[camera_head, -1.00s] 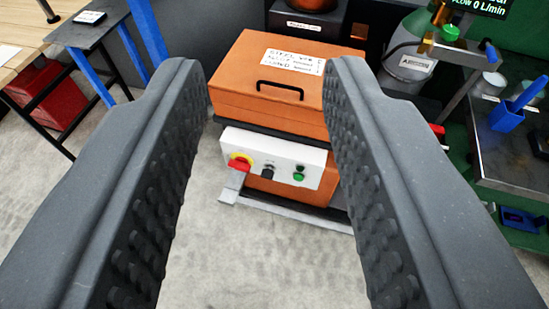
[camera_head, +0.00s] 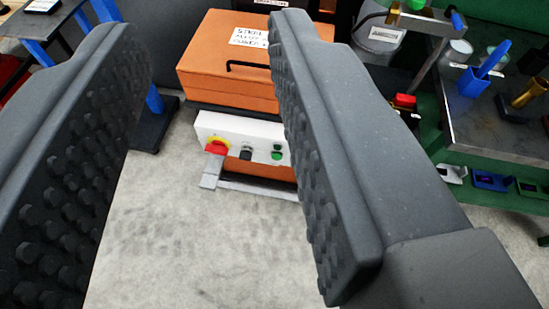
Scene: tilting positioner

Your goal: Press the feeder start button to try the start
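The feeder is an orange box (camera_head: 225,75) with a black handle and a white label on its lid. A white control panel (camera_head: 245,128) is on its front. The panel carries a red rotary switch on a yellow disc (camera_head: 217,146), a black selector knob (camera_head: 246,154) and a green button (camera_head: 276,154). A small dark indicator sits just above the green button. My gripper (camera_head: 240,165) is open and empty, its studded fingers wide apart at left and right. The panel shows between the fingers, beyond them and not touched. The right finger hides part of the feeder's right side.
A dark table (camera_head: 500,130) at the right holds a blue cup (camera_head: 476,82) with a pen and a brass cylinder. A blue-legged stand is at the upper left. The grey floor in front is clear.

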